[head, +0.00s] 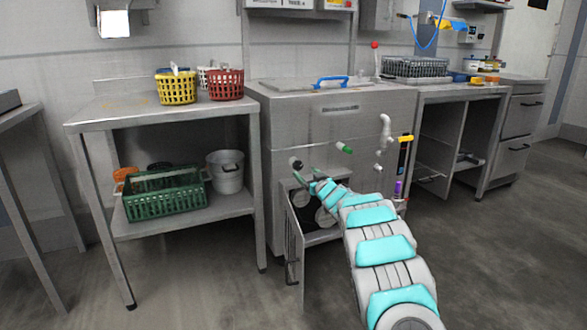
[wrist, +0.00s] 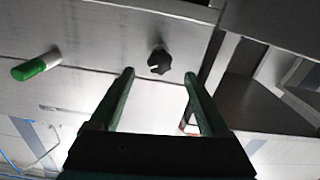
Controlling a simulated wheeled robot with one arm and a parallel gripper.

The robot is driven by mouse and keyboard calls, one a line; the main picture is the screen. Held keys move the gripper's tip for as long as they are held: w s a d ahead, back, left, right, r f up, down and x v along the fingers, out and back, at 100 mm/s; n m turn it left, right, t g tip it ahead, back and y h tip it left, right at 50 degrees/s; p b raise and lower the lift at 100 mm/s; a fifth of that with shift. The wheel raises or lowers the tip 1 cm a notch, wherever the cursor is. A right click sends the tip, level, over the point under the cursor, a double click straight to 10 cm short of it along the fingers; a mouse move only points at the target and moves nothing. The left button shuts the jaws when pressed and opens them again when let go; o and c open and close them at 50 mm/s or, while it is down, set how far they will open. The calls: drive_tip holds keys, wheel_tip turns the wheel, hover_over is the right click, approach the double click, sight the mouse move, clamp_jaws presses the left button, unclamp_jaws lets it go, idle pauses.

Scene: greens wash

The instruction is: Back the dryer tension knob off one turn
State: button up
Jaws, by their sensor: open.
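The tension knob is a small black lobed knob with a pale mark (wrist: 159,61) on the steel machine front. In the head view the black knob (head: 297,165) sits on the lower left of the machine front. My gripper (wrist: 160,73) is open, with its two green fingers pointing at the knob. The knob appears centred between the fingertips and just beyond them, with a visible gap on each side. I see no contact. In the head view my arm reaches low in front of the machine, and the fingers are small there.
A green-tipped handle (wrist: 36,66) sticks out beside the knob; it also shows in the head view (head: 344,148). Below the knob, a cabinet door (head: 294,250) stands open. A shelf table with a green crate (head: 165,204) stands left. A white pipe (head: 385,130) is at right.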

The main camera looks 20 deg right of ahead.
sight(299, 167)
drive_tip(key=w, duration=0.3)
drive_tip(key=shift+w+a, duration=0.1)
drive_tip(key=shift+w+f, duration=0.15)
drive_tip(key=shift+w, duration=0.2)
drive_tip(key=shift+w+r, duration=0.2)
drive_tip(key=shift+w, duration=0.15)
drive_tip(key=shift+w+a+p, duration=0.1)
drive_tip(key=shift+w+p, duration=0.25)
drive_tip(key=shift+p, duration=0.05)
drive_tip(key=shift+w+p, duration=0.3)
drive_tip(key=shift+w, duration=0.65)
drive_tip(key=shift+f, duration=0.1)
clamp_jaws()
